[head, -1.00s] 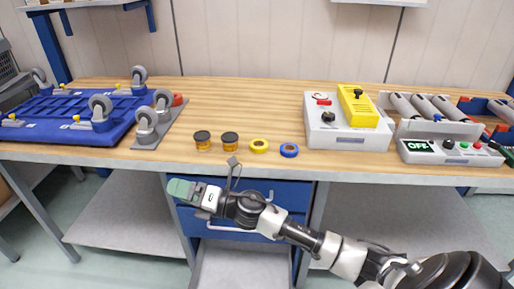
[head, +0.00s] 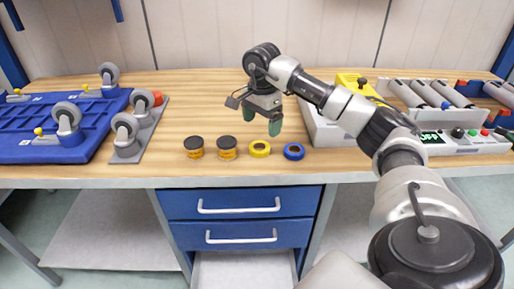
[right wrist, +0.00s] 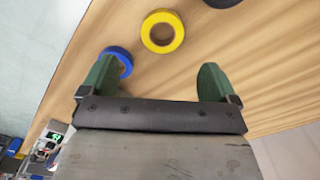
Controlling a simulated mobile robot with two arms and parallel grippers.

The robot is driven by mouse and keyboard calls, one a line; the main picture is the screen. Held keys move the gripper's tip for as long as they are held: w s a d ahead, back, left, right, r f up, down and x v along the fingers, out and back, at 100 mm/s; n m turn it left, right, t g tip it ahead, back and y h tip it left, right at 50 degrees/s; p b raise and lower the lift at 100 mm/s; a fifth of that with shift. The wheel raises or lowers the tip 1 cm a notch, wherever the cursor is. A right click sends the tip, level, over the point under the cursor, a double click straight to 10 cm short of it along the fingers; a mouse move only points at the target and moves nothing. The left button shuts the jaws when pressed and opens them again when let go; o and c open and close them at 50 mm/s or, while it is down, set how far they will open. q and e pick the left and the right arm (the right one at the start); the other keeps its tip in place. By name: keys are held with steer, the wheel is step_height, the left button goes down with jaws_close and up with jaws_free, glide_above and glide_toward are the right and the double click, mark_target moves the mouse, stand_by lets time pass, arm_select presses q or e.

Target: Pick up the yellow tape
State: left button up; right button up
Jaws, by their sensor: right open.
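My right gripper (head: 262,124) has green fingers pointing down. It is open and empty above the bench, behind the yellow tape in the head view. The two fingers also show wide apart in the right wrist view (right wrist: 156,80). My left gripper is not in view.
A blue platform with grey casters (head: 62,148) is at the left. A grey control box (head: 323,130) and a panel with buttons (head: 462,146) stand at the right, partly behind my arm.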

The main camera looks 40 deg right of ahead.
mark_target(261, 144)
step_height(261, 144, down, 8)
steer(key=shift+w, duration=0.15)
stand_by(0.3)
steer(key=c, duration=1)
